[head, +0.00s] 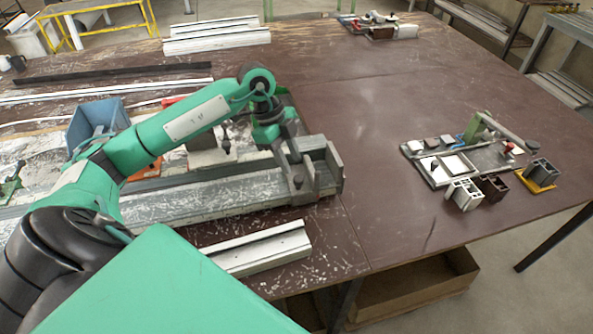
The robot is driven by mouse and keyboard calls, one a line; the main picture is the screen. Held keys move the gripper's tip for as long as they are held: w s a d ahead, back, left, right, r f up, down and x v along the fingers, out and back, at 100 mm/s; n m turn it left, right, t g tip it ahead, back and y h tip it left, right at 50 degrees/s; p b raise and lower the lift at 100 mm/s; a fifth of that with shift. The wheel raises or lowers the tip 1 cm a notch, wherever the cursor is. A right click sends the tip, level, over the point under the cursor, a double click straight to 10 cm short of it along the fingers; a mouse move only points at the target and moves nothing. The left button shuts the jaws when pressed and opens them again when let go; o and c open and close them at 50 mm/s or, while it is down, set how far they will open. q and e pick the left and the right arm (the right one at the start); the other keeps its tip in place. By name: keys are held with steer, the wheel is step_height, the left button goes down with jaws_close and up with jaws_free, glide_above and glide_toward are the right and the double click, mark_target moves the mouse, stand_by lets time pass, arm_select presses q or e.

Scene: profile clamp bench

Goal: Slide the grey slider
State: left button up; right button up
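A long grey clamp rail (225,193) lies across the left part of the bench. At its right end stands a grey block-like part (330,165) with upright plates, which looks like the grey slider or the end stop; I cannot tell which. My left gripper (291,168) reaches down from the green arm at this end of the rail, right beside the grey part. Its dark fingers blend with the grey metal, so I cannot tell whether they are open or touching it. My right gripper is not in view.
A blue bin (97,124) stands behind my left arm. A white profile (262,248) lies near the front edge. A tray of small parts (465,160) sits at the right, with more profiles (215,37) at the back. The brown bench between is clear.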

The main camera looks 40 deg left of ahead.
mark_target(298, 178)
arm_select(q)
steer(key=shift+p+x, duration=0.35)
steer(key=shift+x, duration=2.3)
jaws_close()
